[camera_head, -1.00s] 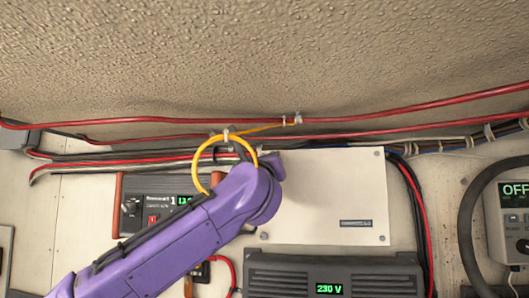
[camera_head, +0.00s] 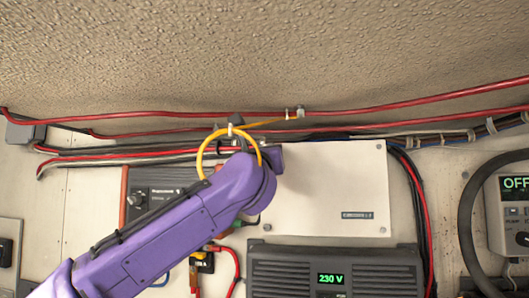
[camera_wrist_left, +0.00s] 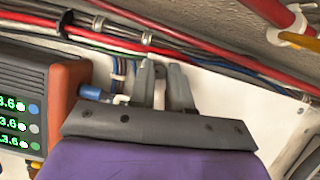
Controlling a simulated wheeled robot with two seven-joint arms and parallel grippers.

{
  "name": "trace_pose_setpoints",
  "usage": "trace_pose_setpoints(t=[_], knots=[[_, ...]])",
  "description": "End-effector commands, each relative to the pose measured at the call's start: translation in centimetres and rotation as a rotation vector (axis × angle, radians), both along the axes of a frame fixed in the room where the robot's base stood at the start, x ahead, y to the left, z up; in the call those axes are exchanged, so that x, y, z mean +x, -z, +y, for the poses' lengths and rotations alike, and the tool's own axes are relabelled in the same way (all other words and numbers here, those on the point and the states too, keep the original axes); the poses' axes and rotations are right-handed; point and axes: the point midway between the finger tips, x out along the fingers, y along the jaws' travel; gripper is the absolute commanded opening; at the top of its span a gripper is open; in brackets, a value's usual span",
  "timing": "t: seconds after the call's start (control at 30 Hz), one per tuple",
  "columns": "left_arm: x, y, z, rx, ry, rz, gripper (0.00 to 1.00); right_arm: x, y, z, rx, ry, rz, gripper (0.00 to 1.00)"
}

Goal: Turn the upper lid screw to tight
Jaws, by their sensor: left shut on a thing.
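The off-white lid (camera_head: 330,190) is on the wall, with a small screw (camera_head: 382,145) at its upper right corner and a dark screw (camera_head: 265,227) at its lower left. My left arm crosses in front of its left edge and hides the upper left corner. In the left wrist view my left gripper (camera_wrist_left: 161,75) has its grey fingers close together at the lid's left side (camera_wrist_left: 225,105). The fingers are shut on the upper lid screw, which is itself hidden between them. My right gripper is not in view.
Red cables (camera_head: 420,103) and a yellow cable loop (camera_head: 207,150) run above and near my arm. A 230 V unit (camera_head: 330,272) is below the lid. A panel with displays (camera_wrist_left: 20,110) is left of the gripper.

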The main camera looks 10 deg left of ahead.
Motion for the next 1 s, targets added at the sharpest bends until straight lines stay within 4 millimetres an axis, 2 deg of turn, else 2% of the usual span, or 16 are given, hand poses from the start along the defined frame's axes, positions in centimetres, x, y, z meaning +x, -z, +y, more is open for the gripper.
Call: trace_pose_setpoints(t=[1.0], knots=[[0.15,-0.05,0.75,0.941,0.0,0.007,0.0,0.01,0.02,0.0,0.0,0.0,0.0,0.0]])
